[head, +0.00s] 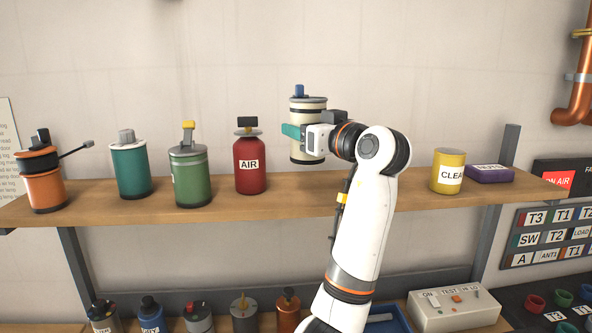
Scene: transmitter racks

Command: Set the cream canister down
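The cream canister (308,154) is upright, with dark bands, a light lid and a blue knob on top. It is in the middle of the head view, and its base appears above the wooden shelf (330,200), with no visible contact. My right gripper (296,131) reaches across the canister's middle from the right and is shut on it. A teal finger shows at the canister's left side; the far finger is hidden. My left gripper is out of view.
A red AIR canister (250,177) stands left of the cream one. Green (190,180), teal (130,172) and orange (46,191) canisters stand farther left. Bare shelf lies between the AIR canister and mug, partly behind my arm.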

